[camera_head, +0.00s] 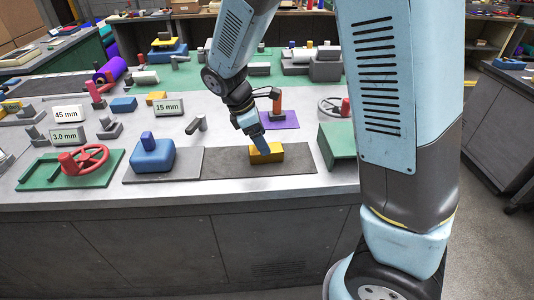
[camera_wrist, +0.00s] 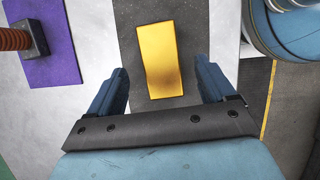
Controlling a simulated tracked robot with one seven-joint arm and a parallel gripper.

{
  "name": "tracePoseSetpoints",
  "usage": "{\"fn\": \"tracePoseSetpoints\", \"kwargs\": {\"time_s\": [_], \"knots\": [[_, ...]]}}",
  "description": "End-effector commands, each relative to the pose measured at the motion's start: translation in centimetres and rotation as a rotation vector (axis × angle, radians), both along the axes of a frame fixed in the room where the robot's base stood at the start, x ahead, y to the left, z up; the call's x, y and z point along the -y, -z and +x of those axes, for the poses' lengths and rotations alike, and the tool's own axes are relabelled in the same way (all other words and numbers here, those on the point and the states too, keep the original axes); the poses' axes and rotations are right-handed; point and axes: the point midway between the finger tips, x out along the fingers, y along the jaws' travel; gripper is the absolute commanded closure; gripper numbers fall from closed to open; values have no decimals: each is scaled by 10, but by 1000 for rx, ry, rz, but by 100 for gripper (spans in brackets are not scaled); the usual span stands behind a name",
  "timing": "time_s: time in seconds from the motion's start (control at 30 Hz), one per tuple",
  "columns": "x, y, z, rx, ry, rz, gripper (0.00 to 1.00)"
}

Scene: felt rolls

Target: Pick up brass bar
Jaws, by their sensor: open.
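The brass bar (camera_head: 267,153) is a yellow block lying on a dark grey mat (camera_head: 215,162) near the front edge of the bench. In the wrist view the brass bar (camera_wrist: 161,59) lies ahead of my fingers and between their lines, slightly tilted. My gripper (camera_head: 262,143) is above the bar in the head view, its near finger covering part of it. In the wrist view my gripper (camera_wrist: 162,78) has its two blue fingers spread wide, with nothing between them touching. The gap in height to the bar is hard to tell.
A blue block with a knob (camera_head: 152,155) stands left of the bar on another dark mat. A purple mat (camera_head: 281,120) with a red-handled tool (camera_head: 276,102) lies behind. A green box (camera_head: 337,139) is at the right. A red handwheel (camera_head: 84,160) stands far left.

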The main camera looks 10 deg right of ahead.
Motion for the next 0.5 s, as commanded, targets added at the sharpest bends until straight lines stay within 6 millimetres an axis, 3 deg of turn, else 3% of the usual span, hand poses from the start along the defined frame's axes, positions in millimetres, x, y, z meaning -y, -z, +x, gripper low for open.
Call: {"fn": "tracePoseSetpoints", "kwargs": {"time_s": [0.3,0.5], "knots": [[13,39,-1,-3,0,-3,17],[15,45,0,0,-1,0,17]]}}
